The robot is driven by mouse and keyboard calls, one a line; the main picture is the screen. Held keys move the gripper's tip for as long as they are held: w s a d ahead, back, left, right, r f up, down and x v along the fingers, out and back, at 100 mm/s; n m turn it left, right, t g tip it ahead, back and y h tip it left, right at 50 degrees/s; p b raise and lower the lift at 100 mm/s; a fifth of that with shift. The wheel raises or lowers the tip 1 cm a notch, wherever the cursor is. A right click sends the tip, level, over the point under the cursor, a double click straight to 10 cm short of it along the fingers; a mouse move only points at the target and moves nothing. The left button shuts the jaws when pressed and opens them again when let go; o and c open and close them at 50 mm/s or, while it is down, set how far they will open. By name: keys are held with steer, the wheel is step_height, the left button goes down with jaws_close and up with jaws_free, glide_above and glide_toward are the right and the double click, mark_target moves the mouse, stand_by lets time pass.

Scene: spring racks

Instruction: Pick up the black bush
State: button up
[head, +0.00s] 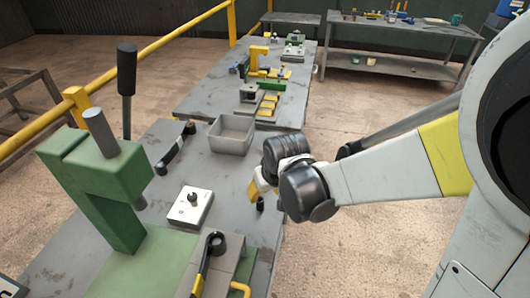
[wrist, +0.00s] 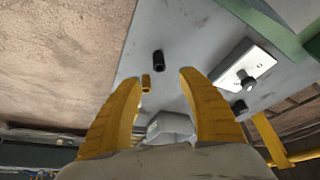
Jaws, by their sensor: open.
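The black bush (wrist: 158,60) is a small dark cylinder standing on the grey bench top in the wrist view, beyond my fingertips and roughly in line with the gap between them. A small yellow cylinder (wrist: 146,83) stands close to it. My gripper (wrist: 158,78) is open, its two yellow fingers apart with nothing held between them. In the head view my gripper (head: 254,188) hangs over the bench's right edge area. A small dark cylinder (head: 260,205) shows just below the fingers there; the yellow one is not clearly seen.
A grey bin (head: 232,134) lies behind my gripper. A white box with a black knob (head: 190,207) and a green press (head: 105,180) stand to the left. The bench's right edge is close to my gripper.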

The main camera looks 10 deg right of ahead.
mark_target(260, 203)
steer(key=b+x, duration=0.5)
steer(key=x, duration=0.7)
steer(key=shift+w+d, duration=0.1)
steer(key=shift+w, duration=0.15)
steer(key=c, duration=0.9)
